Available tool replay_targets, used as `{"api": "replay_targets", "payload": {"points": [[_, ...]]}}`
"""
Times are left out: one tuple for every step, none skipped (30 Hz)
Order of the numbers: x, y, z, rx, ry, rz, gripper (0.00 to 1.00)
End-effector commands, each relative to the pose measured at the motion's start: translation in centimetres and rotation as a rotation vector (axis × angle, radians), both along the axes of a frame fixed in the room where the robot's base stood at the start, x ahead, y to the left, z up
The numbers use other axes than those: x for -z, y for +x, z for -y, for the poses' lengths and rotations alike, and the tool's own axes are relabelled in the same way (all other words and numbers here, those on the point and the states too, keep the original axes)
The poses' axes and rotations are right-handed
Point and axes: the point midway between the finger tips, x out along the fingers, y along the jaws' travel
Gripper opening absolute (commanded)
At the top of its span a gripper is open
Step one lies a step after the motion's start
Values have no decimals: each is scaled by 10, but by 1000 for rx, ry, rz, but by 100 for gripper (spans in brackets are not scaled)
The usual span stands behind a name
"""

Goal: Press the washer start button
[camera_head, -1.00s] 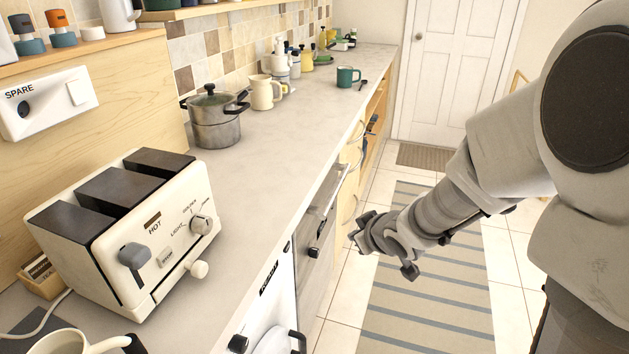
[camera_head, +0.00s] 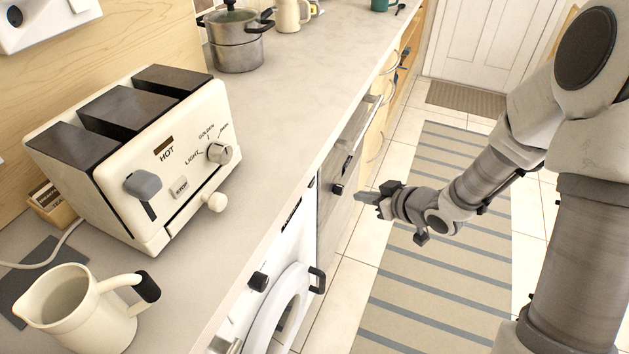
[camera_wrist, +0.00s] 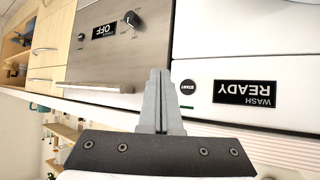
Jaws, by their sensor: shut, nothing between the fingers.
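The white washer (camera_head: 305,240) stands under the counter in the head view, with a round door and a black handle. The wrist view is upside down and shows the washer's white front panel (camera_wrist: 245,58). On it is a round black button marked START (camera_wrist: 187,86), beside a black display reading WASH READY (camera_wrist: 247,92). My gripper (camera_wrist: 158,72) is shut and empty, its fingertips just left of the START button in that picture. In the head view my gripper (camera_head: 362,196) is over the aisle, pointing left at the appliance fronts. I cannot tell the exact gap to the panel.
A grey appliance with an OFF display (camera_wrist: 103,31), a knob (camera_wrist: 132,18) and a bar handle (camera_wrist: 100,88) adjoins the washer. A toaster (camera_head: 150,170), a cream jug (camera_head: 85,320) and a pot (camera_head: 236,45) stand on the counter. A striped rug (camera_head: 430,270) covers the clear aisle floor.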

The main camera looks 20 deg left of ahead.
Motion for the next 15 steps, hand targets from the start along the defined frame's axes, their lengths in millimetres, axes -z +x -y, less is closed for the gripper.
{"api": "replay_targets", "payload": {"points": [[0,0,0,0,0,0,0],[0,0,0,0,0,0,0],[0,0,-1,-1,-1,1,0],[0,0,-2,-1,-1,1,0],[1,1,-4,-1,-1,1,0],[1,1,-7,-2,-1,1,0],[1,1,-9,-3,-1,1,0],[2,2,-12,-3,-1,1,0],[2,2,-17,-3,-1,1,0],[2,3,-21,-3,-1,1,0],[2,3,-25,-3,-2,2,0],[2,4,-31,-3,0,3,0],[2,5,-36,-3,0,3,0],[2,6,-40,-3,-2,4,0],[2,6,-46,-3,-3,3,0]]}}
